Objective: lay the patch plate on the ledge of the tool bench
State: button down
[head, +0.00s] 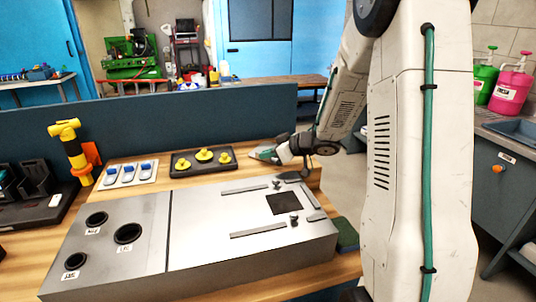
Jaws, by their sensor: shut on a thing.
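My gripper (292,174) is at the back right of the metal duct box, low over the wooden tool bench (110,176). I cannot tell which edge of the bench is the ledge.
Round holes with labels are at the duct box's left end. A dark tray (202,161) with yellow knobs, a pale tray (130,173) with blue-topped pieces and a yellow-black tool (72,150) in an orange holder stand behind it. A blue panel (150,128) closes the back.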

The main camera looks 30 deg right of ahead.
jog(key=c, duration=2)
grip_release()
jog(key=shift+f, duration=0.2)
jog(key=o, duration=0.4)
